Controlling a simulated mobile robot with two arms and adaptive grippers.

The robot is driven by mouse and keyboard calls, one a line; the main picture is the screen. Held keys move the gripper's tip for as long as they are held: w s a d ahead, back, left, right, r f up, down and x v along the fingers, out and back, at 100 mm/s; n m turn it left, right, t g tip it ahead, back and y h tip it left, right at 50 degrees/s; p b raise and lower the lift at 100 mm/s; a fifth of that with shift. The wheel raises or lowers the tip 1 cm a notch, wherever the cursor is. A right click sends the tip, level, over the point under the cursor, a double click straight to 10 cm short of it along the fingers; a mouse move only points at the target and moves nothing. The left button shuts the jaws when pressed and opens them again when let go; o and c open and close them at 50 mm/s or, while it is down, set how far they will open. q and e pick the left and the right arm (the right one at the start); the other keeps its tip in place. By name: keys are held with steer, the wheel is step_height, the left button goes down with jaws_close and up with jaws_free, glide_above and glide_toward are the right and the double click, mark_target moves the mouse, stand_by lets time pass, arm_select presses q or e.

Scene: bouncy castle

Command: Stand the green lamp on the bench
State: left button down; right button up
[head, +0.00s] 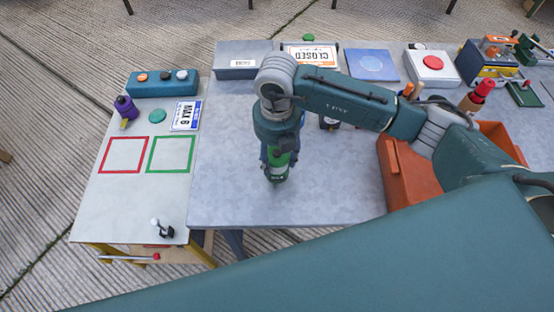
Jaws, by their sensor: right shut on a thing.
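My right gripper (278,155) reaches down over the grey bench (335,185), near its left front part. It is shut on the green lamp (279,168), a small green cylinder-like thing with a dark lower end. The gripper and wrist cover its upper part from this high view. The lamp looks about upright. I cannot tell whether its lower end touches the bench top. My left gripper is not in view.
A pale side table (105,205) with red and green outlined squares stands at the left. An orange bin (400,180) stands at the right. Bench around the lamp is clear.

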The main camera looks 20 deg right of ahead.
step_height(320, 180, down, 3)
steer(key=shift+r, duration=0.2)
steer(key=shift+f, duration=0.25)
steer(key=o, duration=1.5)
steer(key=shift+r, duration=0.1)
steer(key=shift+c, duration=0.2)
steer(key=shift+r, duration=0.1)
